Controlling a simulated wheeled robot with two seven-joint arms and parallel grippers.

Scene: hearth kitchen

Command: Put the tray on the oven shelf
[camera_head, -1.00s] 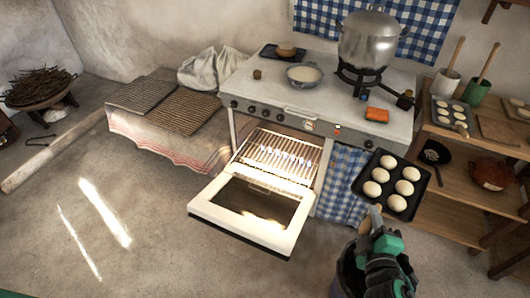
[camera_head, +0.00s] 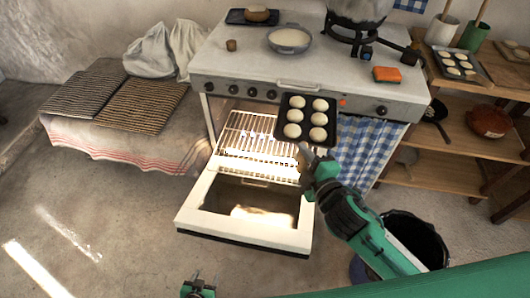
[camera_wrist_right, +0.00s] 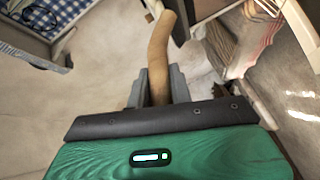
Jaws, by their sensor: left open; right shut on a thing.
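The dark tray (camera_head: 282,129) holds several pale dough rounds. It is in the air in front of the stove's front panel, right of the open oven mouth. My right gripper (camera_head: 306,163) is shut on the tray's wooden handle, which also shows between the fingers in the right wrist view (camera_wrist_right: 160,60). The tray's dark pan cannot be made out there. The oven shelf (camera_head: 240,132) is a wire rack inside the lit oven, left of and below the tray in the picture. The oven door (camera_head: 190,205) is folded down. My left gripper (camera_head: 198,280) is open and empty at the bottom edge.
A pot (camera_head: 358,8), a pan (camera_head: 289,42) and an orange block (camera_head: 387,74) stand on the stove top (camera_head: 235,60). A dark bucket (camera_head: 415,235) is on the floor at right. A wooden shelf unit (camera_head: 450,175) stands right. The floor left of the door is clear.

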